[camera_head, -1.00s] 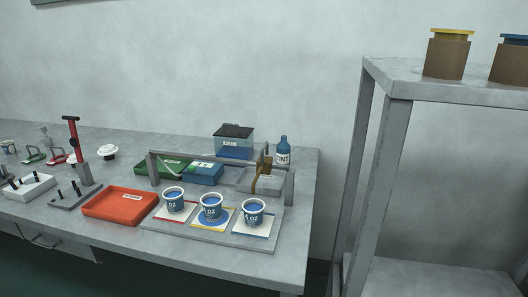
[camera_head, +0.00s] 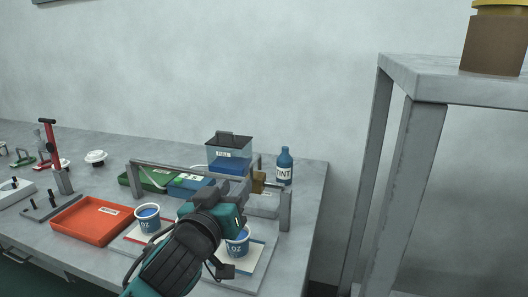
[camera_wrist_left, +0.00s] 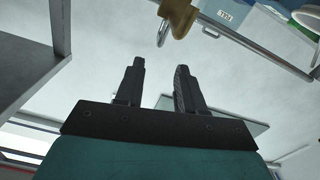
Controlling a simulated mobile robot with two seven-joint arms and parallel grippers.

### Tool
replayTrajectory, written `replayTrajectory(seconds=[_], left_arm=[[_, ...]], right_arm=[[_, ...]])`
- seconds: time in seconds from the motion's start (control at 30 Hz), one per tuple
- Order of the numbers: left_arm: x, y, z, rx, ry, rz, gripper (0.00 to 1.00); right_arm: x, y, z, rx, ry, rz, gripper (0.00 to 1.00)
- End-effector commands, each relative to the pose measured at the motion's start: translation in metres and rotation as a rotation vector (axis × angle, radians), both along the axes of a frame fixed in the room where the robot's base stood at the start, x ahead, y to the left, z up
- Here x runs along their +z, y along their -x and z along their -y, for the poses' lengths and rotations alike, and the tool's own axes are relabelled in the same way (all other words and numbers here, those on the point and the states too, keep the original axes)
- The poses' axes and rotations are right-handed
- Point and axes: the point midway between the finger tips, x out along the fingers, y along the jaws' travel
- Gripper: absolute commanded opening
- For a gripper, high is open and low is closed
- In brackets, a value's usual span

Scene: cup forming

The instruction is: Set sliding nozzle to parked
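The brass-coloured sliding nozzle (camera_head: 258,182) sits near the right end of a grey rail frame (camera_head: 287,210) on the bench. In the left wrist view the nozzle (camera_wrist_left: 178,18) hangs ahead of the fingers, a little right of centre. My left gripper (camera_head: 226,188) is in front of the rail, left of the nozzle and over the cups. In the left wrist view its two fingers (camera_wrist_left: 160,68) stand apart with nothing between them. It does not appear to touch the nozzle. My right gripper is not in view.
A blue bottle (camera_head: 284,167) and clear container (camera_head: 229,155) stand behind. A red tray (camera_head: 91,221) lies left. A shelf (camera_head: 437,83) rises right.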

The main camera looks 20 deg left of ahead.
Motion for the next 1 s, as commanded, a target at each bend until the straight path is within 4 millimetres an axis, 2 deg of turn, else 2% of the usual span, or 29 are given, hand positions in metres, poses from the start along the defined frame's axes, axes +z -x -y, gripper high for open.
replayTrajectory(seconds=[0.13,0.27,0.7,1.0], left_arm=[[0.002,-0.002,0.000,0.001,0.002,0.004,0.38],[0.002,-0.014,0.000,0.001,0.001,0.005,0.38],[0.001,-0.094,0.003,0.001,0.000,0.004,0.38],[0.001,-0.125,0.004,0.000,0.002,0.003,0.38]], right_arm=[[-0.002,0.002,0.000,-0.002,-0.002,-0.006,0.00],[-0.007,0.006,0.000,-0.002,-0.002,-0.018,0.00],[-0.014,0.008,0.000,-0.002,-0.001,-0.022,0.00],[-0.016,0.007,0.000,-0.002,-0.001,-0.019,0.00]])
